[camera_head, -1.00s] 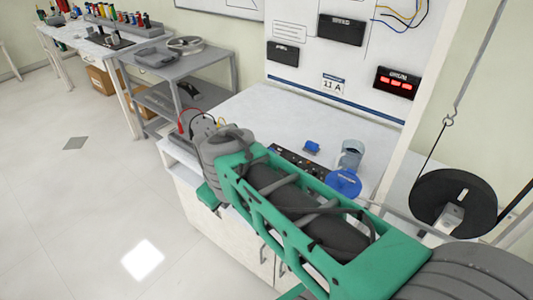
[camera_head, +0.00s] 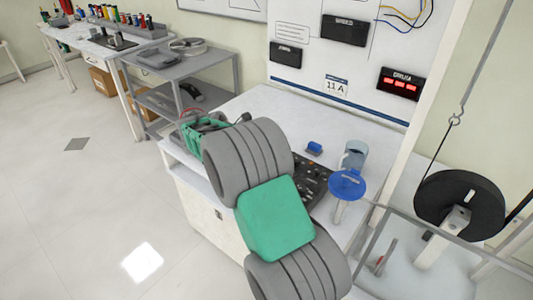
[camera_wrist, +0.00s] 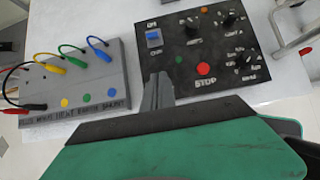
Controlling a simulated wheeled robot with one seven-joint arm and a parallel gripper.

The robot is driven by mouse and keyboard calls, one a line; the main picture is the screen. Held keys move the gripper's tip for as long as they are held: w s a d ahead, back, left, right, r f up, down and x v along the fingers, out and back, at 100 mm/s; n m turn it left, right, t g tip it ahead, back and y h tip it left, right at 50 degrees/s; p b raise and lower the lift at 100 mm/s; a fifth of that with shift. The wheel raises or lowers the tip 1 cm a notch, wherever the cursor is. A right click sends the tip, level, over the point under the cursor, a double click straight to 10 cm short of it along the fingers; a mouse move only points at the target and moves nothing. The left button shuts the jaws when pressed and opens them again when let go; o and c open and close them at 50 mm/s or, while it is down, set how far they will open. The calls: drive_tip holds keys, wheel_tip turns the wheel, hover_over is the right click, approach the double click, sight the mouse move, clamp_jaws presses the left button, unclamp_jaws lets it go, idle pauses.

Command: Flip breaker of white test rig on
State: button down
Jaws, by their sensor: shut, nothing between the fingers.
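The black control panel (camera_wrist: 205,50) lies on the white bench; part of it also shows in the head view (camera_head: 313,178). A blue switch (camera_wrist: 153,38) sits at its upper left, between small labels that seem to read ON and OFF. I cannot tell which way it is set. The panel also has several black knobs and a red STOP button (camera_wrist: 204,69). My gripper (camera_wrist: 158,80) is shut and empty, its tips over the panel's lower left edge, below the switch in the picture and apart from it. In the head view my arm hides the fingertips.
A grey socket box (camera_wrist: 75,85) with coloured leads stands left of the panel. On the bench are a small blue object (camera_head: 314,148), a glass jar (camera_head: 353,157) and a blue disc (camera_head: 347,184). A black wheel (camera_head: 440,195) and rails stand at right.

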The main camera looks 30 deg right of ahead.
drive_tip(key=x, duration=0.9)
drive_tip(key=shift+d+f+p, duration=0.2)
drive_tip(key=shift+f+p, duration=0.1)
drive_tip(key=shift+p, duration=0.05)
drive_tip(key=d, duration=0.1)
drive_tip(key=w+d+r+p, duration=0.1)
drive_tip(key=d, duration=0.1)
drive_tip(key=shift+w+d+r, duration=0.1)
drive_tip(key=shift+r, duration=0.1)
drive_tip(key=shift+w+d+r, duration=0.1)
drive_tip(key=shift+d, duration=0.05)
drive_tip(key=shift+r+p, duration=0.25)
drive_tip(key=shift+p, duration=0.2)
